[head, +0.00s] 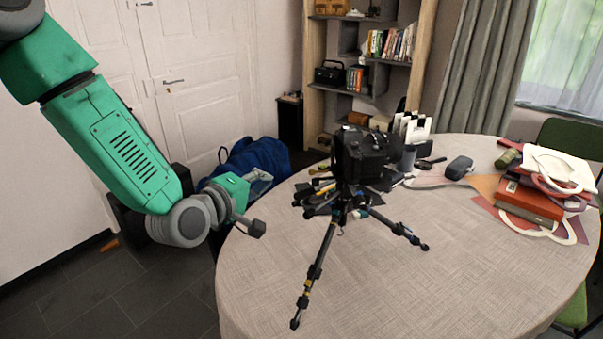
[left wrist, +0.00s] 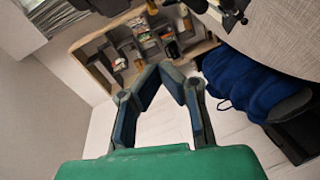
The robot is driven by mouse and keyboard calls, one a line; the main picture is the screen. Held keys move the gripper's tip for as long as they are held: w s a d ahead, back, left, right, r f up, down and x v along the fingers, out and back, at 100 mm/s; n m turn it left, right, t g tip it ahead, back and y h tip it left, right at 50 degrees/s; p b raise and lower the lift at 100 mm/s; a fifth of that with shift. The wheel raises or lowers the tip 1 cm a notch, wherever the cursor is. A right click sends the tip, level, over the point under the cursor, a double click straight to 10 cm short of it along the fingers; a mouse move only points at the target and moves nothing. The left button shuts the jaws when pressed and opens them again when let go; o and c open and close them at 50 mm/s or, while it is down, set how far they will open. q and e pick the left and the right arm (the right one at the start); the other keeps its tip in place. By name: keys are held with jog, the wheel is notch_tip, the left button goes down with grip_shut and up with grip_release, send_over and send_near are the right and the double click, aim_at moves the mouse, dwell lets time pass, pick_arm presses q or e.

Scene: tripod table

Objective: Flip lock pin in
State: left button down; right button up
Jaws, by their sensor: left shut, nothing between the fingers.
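A black tripod (head: 318,258) stands on the round table with its legs spread and a black camera (head: 362,154) on top. Its lock pin is too small to make out. My left gripper (head: 264,175) is left of the tripod, beyond the table's left edge and apart from the tripod. In the left wrist view its two fingers (left wrist: 168,68) meet at the tips with nothing between them. Part of a dark object, likely the tripod, shows at the top of that view (left wrist: 232,14). My right gripper is not in view.
The table (head: 400,290) has free room at its front. Red books (head: 532,198) and papers lie at the right, with a grey case (head: 459,167) near the middle back. A blue bag (head: 262,156) is behind my left gripper. A bookshelf (head: 345,55) stands behind.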

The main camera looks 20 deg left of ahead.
aim_at(310, 173)
pick_arm(q)
jog(key=w+d, duration=0.2)
jog(key=w, duration=0.1)
jog(key=w+d+f, duration=0.1)
jog(key=w+d, duration=0.1)
jog(key=w, duration=0.1)
jog(key=w+d+f+p, duration=0.1)
jog(key=w+d, duration=0.1)
jog(key=shift+w+f, duration=0.1)
jog(key=shift+w, duration=0.3)
jog(key=shift+w+a+f, duration=0.1)
jog(key=shift+a+f, duration=0.05)
jog(key=shift+a, duration=0.25)
jog(key=shift+w+d+f+b, duration=0.1)
jog(key=shift+w+d+b, duration=0.1)
jog(key=shift+d+b, duration=0.1)
jog(key=shift+w+d, duration=0.15)
jog(key=shift+d, duration=0.45)
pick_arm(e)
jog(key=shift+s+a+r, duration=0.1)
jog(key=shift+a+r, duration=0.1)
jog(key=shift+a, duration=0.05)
